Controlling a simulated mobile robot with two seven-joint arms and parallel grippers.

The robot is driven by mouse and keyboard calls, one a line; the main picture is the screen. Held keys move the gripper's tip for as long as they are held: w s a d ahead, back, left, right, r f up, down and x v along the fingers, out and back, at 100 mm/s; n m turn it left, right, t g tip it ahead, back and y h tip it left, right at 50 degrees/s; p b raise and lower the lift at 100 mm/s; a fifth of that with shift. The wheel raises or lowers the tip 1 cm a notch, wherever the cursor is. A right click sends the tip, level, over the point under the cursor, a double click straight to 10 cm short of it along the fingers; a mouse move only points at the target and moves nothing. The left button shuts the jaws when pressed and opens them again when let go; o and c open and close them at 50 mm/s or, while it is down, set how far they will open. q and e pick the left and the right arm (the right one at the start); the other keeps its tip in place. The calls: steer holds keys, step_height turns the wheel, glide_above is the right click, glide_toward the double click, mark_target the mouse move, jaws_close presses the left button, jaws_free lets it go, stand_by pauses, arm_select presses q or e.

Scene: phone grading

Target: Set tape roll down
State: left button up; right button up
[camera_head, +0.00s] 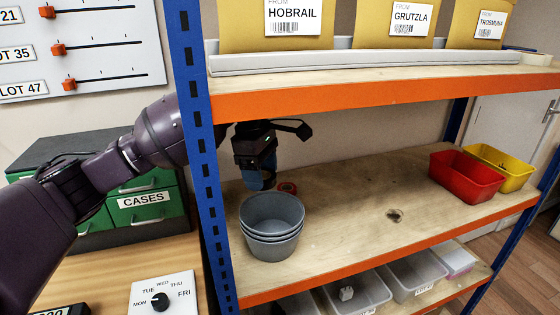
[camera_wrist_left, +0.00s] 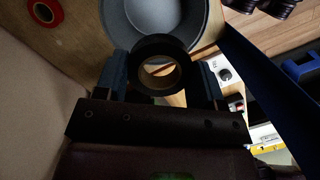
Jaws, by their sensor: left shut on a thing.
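My left gripper (camera_head: 258,172) hangs over the middle shelf, just behind the stack of grey buckets (camera_head: 272,228). In the left wrist view, my left gripper (camera_wrist_left: 163,82) is shut on a black tape roll (camera_wrist_left: 160,43), held between its two fingers with its hole showing. In the head view that roll is not clearly made out. A red tape roll (camera_head: 288,187) lies on the shelf behind the buckets, and it also shows in the left wrist view (camera_wrist_left: 57,14). My right gripper is not in view.
The wooden middle shelf (camera_head: 350,205) is mostly clear right of the buckets. A red bin (camera_head: 466,180) and a yellow bin (camera_head: 510,168) stand at its far right end. A blue upright (camera_head: 190,110) stands beside my left arm, and the upper shelf edge (camera_head: 380,93) is overhead.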

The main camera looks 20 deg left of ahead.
mark_target(271, 207)
arm_select(q)
steer(key=shift+w+d+f+m+b, duration=0.1)
steer(key=shift+d+f+m+b, duration=0.25)
steer(key=shift+d, duration=0.3)
steer(key=shift+w+d+f+m+b, duration=0.15)
steer(key=shift+d+f+b, duration=0.25)
steer(key=shift+d, duration=0.2)
steer(key=f, duration=0.2)
steer(key=f+b, duration=0.1)
steer(key=f, duration=0.1)
steer(key=f+b, duration=0.1)
steer(key=f, duration=0.2)
steer(key=shift+a, duration=0.3)
steer(key=shift+f+b, duration=0.35)
steer(key=shift+f, duration=0.2)
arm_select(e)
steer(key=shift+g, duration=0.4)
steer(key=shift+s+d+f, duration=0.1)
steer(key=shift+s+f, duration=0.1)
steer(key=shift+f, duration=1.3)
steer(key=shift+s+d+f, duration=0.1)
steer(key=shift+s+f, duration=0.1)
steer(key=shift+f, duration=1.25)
